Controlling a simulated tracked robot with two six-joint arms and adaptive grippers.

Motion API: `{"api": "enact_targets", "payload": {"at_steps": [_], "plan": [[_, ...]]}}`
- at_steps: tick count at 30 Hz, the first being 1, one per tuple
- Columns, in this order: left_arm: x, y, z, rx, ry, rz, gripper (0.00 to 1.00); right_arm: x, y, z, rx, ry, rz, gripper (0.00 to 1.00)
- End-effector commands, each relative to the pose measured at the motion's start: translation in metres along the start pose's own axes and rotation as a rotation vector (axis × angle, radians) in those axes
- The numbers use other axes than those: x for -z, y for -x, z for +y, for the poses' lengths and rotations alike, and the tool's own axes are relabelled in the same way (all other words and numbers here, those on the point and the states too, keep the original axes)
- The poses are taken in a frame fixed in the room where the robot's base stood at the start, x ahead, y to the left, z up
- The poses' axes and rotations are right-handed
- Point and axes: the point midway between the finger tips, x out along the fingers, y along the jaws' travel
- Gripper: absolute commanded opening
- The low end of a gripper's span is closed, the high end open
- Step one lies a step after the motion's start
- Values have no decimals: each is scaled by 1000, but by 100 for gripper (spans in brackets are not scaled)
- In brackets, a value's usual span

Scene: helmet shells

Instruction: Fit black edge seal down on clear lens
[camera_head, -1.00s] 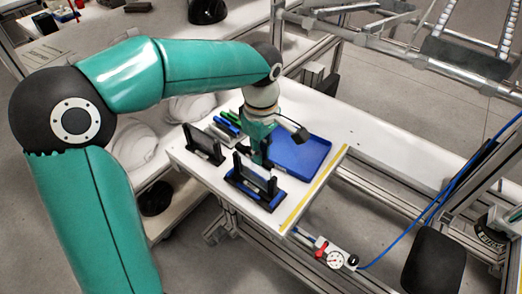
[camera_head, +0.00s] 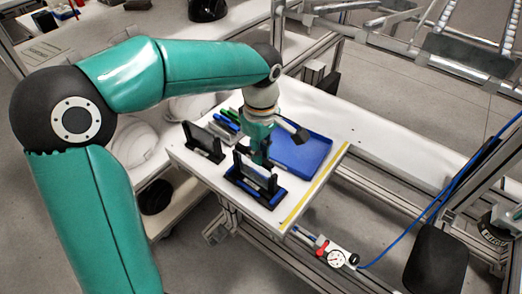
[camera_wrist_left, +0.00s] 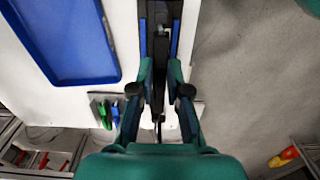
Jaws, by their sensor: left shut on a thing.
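My left gripper (camera_head: 258,163) is at the front stand on the white table. It also shows in the left wrist view (camera_wrist_left: 160,75), shut on a thin black strip, which I take to be the black edge seal (camera_wrist_left: 159,88). The front stand (camera_head: 238,165) has black uprights and a blue base. A pale, see-through sheet between its uprights appears to be the clear lens (camera_head: 254,178). The seal is at the lens's top edge; whether it is fully seated is too small to tell. My right gripper is not in view.
A second black stand (camera_head: 203,140) is to the left. A blue tray (camera_head: 302,152) lies behind and to the right of the gripper. Green and blue pens (camera_head: 228,122) lie behind the stands. Yellow tape (camera_head: 313,190) marks the table's right edge.

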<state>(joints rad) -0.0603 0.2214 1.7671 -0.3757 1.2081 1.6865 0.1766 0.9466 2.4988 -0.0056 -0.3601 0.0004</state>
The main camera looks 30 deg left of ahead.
Motion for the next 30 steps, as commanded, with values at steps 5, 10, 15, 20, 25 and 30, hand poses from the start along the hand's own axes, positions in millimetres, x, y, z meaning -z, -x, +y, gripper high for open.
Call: {"api": "enact_targets", "payload": {"at_steps": [5,10,15,20,25,30], "plan": [[-1,-6,0,0,-1,0,0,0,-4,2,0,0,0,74],[-1,-10,0,0,-1,0,0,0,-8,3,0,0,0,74],[-1,-14,0,1,-1,0,0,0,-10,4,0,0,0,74],[-1,-13,0,1,-1,0,42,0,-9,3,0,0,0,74],[-1,-12,0,0,-1,0,44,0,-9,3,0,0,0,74],[-1,-11,1,0,-1,0,44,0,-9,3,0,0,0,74]]}}
